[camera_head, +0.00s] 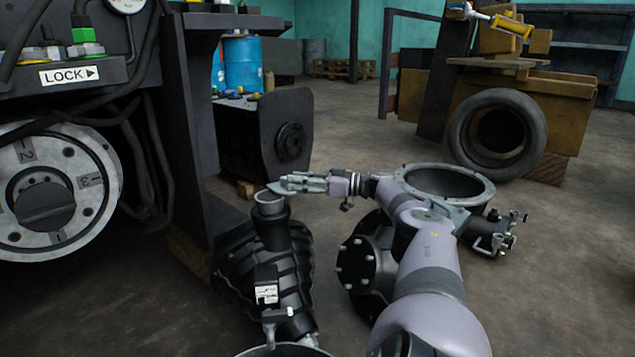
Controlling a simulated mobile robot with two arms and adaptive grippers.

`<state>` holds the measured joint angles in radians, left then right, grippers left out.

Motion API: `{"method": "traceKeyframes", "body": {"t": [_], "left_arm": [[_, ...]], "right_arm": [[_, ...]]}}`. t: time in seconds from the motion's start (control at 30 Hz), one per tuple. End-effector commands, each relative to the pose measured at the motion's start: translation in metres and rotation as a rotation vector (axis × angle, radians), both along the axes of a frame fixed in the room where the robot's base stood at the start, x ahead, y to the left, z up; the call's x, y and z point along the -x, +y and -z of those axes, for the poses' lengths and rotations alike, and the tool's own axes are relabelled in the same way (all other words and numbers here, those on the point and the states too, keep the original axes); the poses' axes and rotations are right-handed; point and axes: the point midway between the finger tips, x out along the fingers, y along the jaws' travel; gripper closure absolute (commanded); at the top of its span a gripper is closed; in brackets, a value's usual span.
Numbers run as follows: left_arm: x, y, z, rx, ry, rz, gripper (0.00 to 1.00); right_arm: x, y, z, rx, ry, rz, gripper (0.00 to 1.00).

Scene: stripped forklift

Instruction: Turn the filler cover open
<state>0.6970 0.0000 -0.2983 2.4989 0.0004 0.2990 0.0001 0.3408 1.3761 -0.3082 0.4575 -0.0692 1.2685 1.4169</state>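A black filler neck (271,232) stands up from a ribbed black tank (240,268) in the lower middle. A grey round piece (268,204) sits at its top, with a rim and what looks like a hollow; I cannot tell whether this is the cover. My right gripper (281,187) comes in from the right, level, its fingertips at the upper right edge of the grey piece. Contact is unclear. The fingers show side-on, so the gap between them cannot be made out. My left gripper is not in view.
A black box (270,135) is behind the neck. A wide open grey ring (445,170) lies behind my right arm. A tyre (497,134) leans at the back right.

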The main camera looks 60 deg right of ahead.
Motion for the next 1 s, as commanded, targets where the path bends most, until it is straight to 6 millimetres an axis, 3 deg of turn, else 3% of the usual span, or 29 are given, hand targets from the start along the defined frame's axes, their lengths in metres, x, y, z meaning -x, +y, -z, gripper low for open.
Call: {"method": "traceKeyframes", "body": {"t": [1.0], "left_arm": [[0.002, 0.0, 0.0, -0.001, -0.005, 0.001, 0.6]], "right_arm": [[0.073, -0.016, 0.003, 0.0, 0.008, -0.001, 0.67]]}}
